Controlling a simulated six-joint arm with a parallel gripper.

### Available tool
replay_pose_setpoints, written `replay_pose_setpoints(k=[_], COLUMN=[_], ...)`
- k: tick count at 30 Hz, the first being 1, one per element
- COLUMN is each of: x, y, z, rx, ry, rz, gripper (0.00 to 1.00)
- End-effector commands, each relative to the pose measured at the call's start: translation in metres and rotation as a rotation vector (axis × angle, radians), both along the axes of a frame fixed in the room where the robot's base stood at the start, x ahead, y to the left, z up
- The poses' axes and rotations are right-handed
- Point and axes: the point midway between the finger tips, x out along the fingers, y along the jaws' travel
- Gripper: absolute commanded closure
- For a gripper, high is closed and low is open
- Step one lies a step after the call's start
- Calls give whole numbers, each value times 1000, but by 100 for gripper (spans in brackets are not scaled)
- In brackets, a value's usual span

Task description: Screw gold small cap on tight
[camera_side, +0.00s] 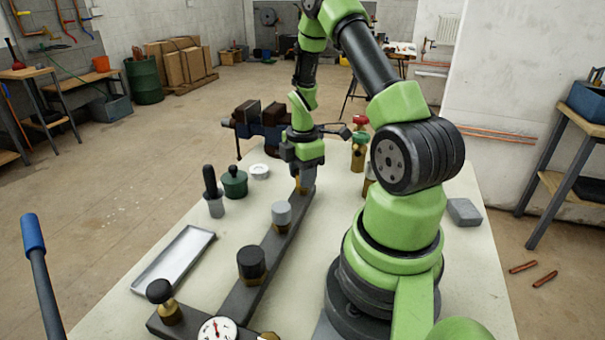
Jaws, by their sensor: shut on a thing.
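My gripper (302,182) points straight down over the far end of the dark bar (257,288). It is shut on a small gold piece, which looks like the gold small cap (300,184). The fingers hide most of the cap, and it sits at or just above the bar's far end. I cannot see the thread or how far down the cap sits. Nearer along the bar stand a grey cap (281,213) and a black cap (251,262) on brass.
A black knob (160,291) and a dial gauge (217,329) are at the near end. A metal tray (174,260), a black-handled tool (212,190), a green pot (234,183) and a white ring (259,171) lie left. Brass valves (359,150) and a vise (262,122) stand behind.

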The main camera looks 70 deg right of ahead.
Motion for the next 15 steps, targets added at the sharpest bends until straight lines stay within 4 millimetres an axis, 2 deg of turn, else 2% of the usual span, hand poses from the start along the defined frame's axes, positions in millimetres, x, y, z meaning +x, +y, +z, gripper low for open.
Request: replay_pose_setpoints(k=[15], x=[0], y=[0], z=[-1], rx=[0], ry=[0], rz=[-870], gripper=[97])
